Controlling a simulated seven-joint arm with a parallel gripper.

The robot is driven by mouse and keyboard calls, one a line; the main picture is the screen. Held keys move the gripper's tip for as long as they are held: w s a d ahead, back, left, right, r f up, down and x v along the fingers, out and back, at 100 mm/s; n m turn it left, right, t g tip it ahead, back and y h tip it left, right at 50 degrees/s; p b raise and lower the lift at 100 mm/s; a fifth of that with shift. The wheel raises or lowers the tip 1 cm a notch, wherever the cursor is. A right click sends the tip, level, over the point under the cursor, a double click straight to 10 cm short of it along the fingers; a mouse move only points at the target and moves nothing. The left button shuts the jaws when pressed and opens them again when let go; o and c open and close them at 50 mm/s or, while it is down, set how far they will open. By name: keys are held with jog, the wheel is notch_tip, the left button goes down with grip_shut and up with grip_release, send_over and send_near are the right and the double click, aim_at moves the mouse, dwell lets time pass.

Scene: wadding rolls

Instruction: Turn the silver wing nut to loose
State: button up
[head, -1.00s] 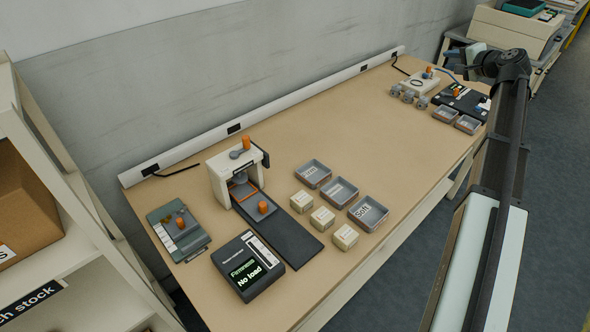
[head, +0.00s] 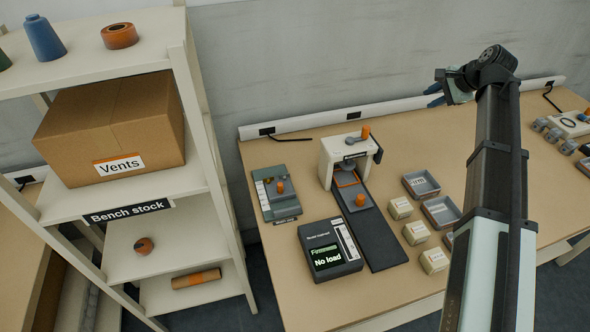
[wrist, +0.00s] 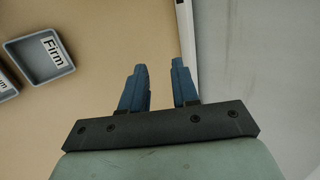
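A white press (head: 333,157) stands on the bench with an orange-knobbed lever (head: 365,131) on top. A small grey piece (head: 350,141) sits beside the lever on the press top; it may be the silver wing nut, but it is too small to tell its shape or setting. My gripper (head: 437,95) is up in the air to the right of the press, well apart from it. In the wrist view my gripper's blue fingers (wrist: 158,66) are apart with nothing between them. The wrist view does not show the press.
A dark plate (head: 380,235) runs out from the press. A "No load" readout box (head: 330,251), a grey-green fixture (head: 274,190), several small blocks (head: 416,232) and grey trays (head: 421,184) surround it. A shelf unit (head: 200,150) stands left. A labelled "Firm" tray (wrist: 40,58) shows in the wrist view.

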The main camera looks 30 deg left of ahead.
jog(key=s+a+f+g+h, duration=0.1)
jog(key=s+a+f+g, duration=0.1)
jog(key=s+a, duration=0.55)
jog(key=s+a+f+g+h, duration=0.15)
jog(key=s+a, duration=0.25)
jog(key=a, duration=0.7)
jog(key=h, duration=0.4)
send_over(285, 177)
notch_tip(285, 177, down, 3)
jog(key=shift+g, duration=0.35)
notch_tip(285, 177, down, 13)
jog(key=shift+w+d+f, duration=0.1)
jog(key=shift+w+d, duration=0.05)
jog(key=shift+c, duration=0.3)
grip_shut()
